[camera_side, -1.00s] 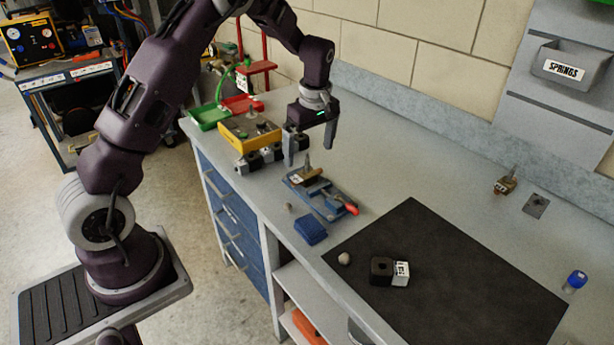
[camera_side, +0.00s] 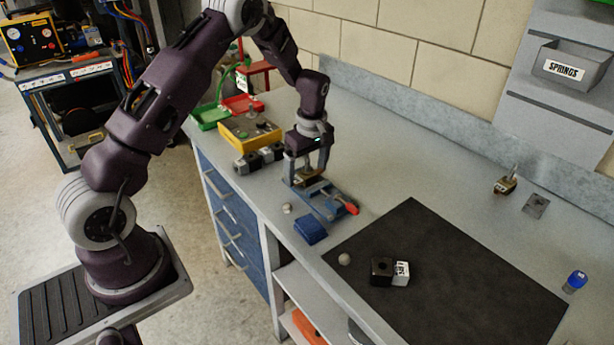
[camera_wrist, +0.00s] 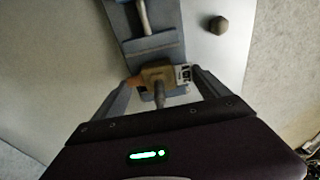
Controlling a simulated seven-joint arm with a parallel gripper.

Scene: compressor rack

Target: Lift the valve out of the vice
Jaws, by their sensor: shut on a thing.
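The valve (camera_side: 305,180) is a brass-coloured block with a grey stem, standing upright at the back end of the blue vice (camera_side: 327,207). My gripper (camera_side: 306,181) has come down over it with one finger on each side, and is shut on it. In the wrist view the valve (camera_wrist: 158,76) sits between the fingertips, its stem pointing toward the camera and a white label at its right. The vice (camera_wrist: 151,47) shows beyond it. I cannot tell whether the valve still touches the vice.
Another valve (camera_side: 506,183) stands at the right.

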